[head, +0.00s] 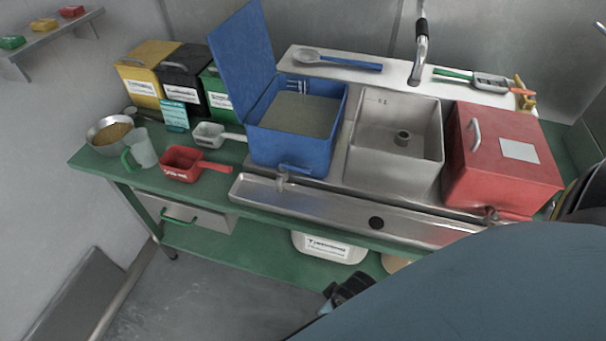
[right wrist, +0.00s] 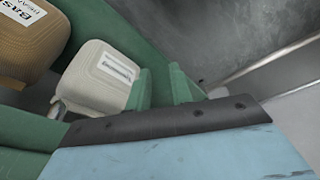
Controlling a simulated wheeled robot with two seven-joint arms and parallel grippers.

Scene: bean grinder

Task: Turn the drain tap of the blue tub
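The blue tub (head: 290,150) stands on the bench's back middle with its blue lid (head: 243,50) raised, and holds greyish-brown liquid or material. A small metal drain tap (head: 282,183) sits low on its front, above the steel trough; a blue bar (head: 296,169) shows just above it. The tap's exact setting is too small to tell. My right gripper (head: 350,288) shows as a dark shape low in the head view, below the bench front and well away from the tap. In the right wrist view its green fingers (right wrist: 163,86) are apart and empty. My left gripper is not in view.
The steel trough (head: 330,210) runs along the bench front. A steel sink (head: 395,150) and red tub (head: 505,155) stand right of the blue tub. A red scoop (head: 183,164) and jug (head: 143,150) stand left. A white container (head: 328,246) sits on the lower shelf.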

